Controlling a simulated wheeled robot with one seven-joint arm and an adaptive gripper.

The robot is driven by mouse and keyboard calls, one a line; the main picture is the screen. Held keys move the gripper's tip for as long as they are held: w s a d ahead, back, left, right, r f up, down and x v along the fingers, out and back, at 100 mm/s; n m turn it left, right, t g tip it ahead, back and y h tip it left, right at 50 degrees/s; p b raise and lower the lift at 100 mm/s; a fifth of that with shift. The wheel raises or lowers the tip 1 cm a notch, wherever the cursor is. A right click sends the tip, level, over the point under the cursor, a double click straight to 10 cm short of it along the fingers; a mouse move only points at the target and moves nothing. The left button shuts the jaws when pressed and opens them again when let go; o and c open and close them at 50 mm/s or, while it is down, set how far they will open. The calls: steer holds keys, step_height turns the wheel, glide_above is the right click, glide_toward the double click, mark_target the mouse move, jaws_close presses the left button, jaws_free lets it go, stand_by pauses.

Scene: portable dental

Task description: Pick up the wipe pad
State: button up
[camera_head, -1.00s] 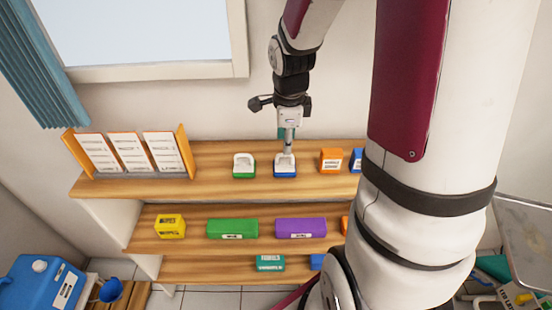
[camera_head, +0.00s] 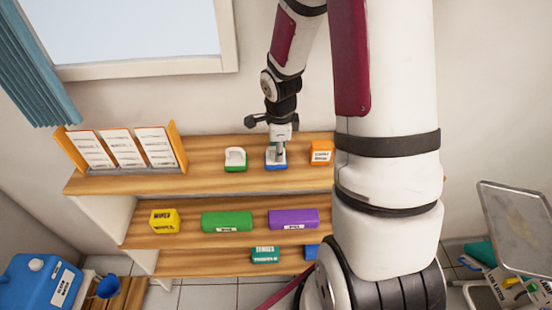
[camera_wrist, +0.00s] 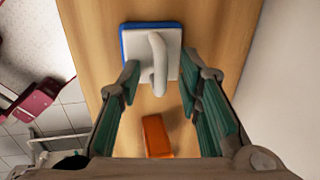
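A wipe pad with a blue base and a white top with a raised handle (camera_head: 275,165) sits on the top shelf. It also shows in the wrist view (camera_wrist: 135,42), at the top middle. A similar pad with a green base (camera_head: 235,160) stands to its left on the same shelf. My gripper (camera_head: 277,149) points down right over the blue pad. In the wrist view my gripper (camera_wrist: 160,82) is open, with one finger on each side of the white handle and gaps visible between. The gripper partly hides the blue pad in the head view.
An orange box (camera_head: 321,153) stands right of the blue pad; it also shows in the wrist view (camera_wrist: 157,136). A card rack (camera_head: 176,146) is at the shelf's left. The lower shelf (camera_head: 190,240) holds yellow, green and purple packs. The wall is close behind.

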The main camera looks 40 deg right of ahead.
steer(key=shift+c, duration=0.4)
jaws_close()
steer(key=shift+r, duration=0.15)
steer(key=shift+r, duration=0.55)
steer(key=shift+w+r+b, duration=0.1)
steer(key=shift+r+b, duration=0.2)
steer(key=shift+r, duration=0.65)
steer(key=s+a+r+p, duration=0.1)
steer(key=s+p, duration=0.4)
steer(key=s, duration=1.1)
steer(key=shift+r, duration=0.4)
